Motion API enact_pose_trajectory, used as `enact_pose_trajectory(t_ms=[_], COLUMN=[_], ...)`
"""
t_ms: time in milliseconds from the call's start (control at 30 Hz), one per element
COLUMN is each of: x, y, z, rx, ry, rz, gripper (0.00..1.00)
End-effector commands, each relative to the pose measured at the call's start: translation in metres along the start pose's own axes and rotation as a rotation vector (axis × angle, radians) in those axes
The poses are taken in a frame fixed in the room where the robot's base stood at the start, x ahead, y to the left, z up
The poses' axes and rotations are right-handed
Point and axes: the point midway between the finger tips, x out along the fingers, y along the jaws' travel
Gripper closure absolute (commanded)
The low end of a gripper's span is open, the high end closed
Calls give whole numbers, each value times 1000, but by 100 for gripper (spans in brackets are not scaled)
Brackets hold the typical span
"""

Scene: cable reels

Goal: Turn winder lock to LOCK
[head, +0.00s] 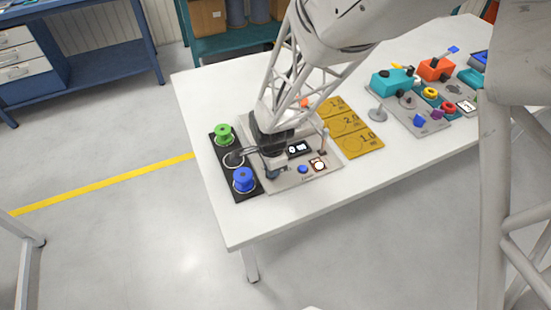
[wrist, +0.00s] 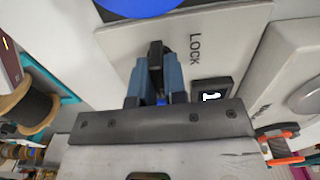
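The winder lock shows in the wrist view as a dark upright lever (wrist: 155,48) on a light grey panel. The word LOCK (wrist: 195,47) is printed just right of it. My gripper (wrist: 155,72) has its two blue-grey fingers on either side of the lever, and they appear to press on it. The lever's lower part is hidden between the fingers. In the head view my gripper (head: 272,171) is low over the left part of the grey winder panel (head: 290,183), and the lock is hidden there.
A black base with a green reel (head: 225,134) and a blue reel (head: 243,180) stands left of the panel. A small display (head: 298,149), a blue button (head: 303,169) and an upright post (head: 324,142) are to the right. Yellow plates (head: 350,128) lie beyond.

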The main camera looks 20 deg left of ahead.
Motion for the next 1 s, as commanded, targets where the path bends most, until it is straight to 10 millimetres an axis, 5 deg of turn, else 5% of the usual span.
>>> enact_pose_trajectory(t_ms=[367, 1000], x=[0, 0], y=[0, 0], z=[0, 0], rx=[-49, -535], ry=[0, 0], rz=[0, 0], gripper=[100, 100])
